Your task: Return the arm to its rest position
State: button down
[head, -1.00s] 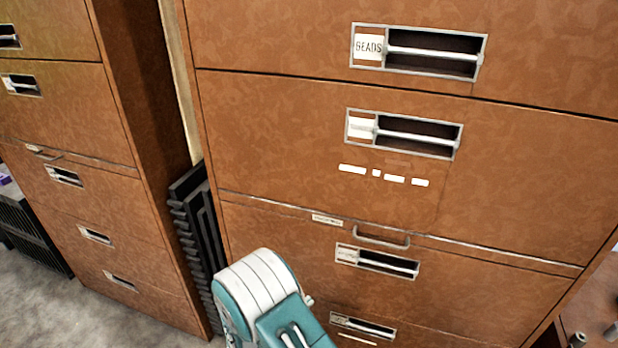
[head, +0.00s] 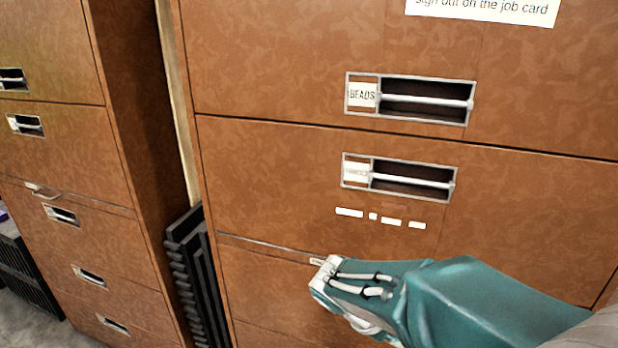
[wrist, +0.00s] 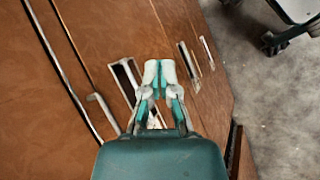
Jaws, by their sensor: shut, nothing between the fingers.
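My gripper (wrist: 160,70) shows in the wrist view with its two pale fingertips together and nothing between them. It is in front of the brown cabinet (wrist: 100,40), over a recessed drawer pull (wrist: 124,82); I cannot tell the exact gap to the cabinet. In the head view my teal arm (head: 480,300) reaches in from the lower right and covers part of the lower drawers. Where my gripper lies in the head view is unclear.
The cabinet's drawers carry recessed pulls, one labelled BEADS (head: 362,95). A second cabinet (head: 60,150) stands at left, with a dark ribbed object (head: 190,270) between them. In the wrist view, a wheeled piece of furniture (wrist: 300,12) stands on open grey floor (wrist: 275,100).

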jog(key=s+r+m+t+y, duration=0.4)
jog(key=s+r+m+y, duration=0.3)
jog(key=s, duration=0.4)
jog(key=shift+s+a+r+m+t, duration=0.2)
jog(key=shift+s+r+m+t, duration=0.25)
jog(key=shift+r, duration=0.5)
jog(key=shift+w, duration=0.1)
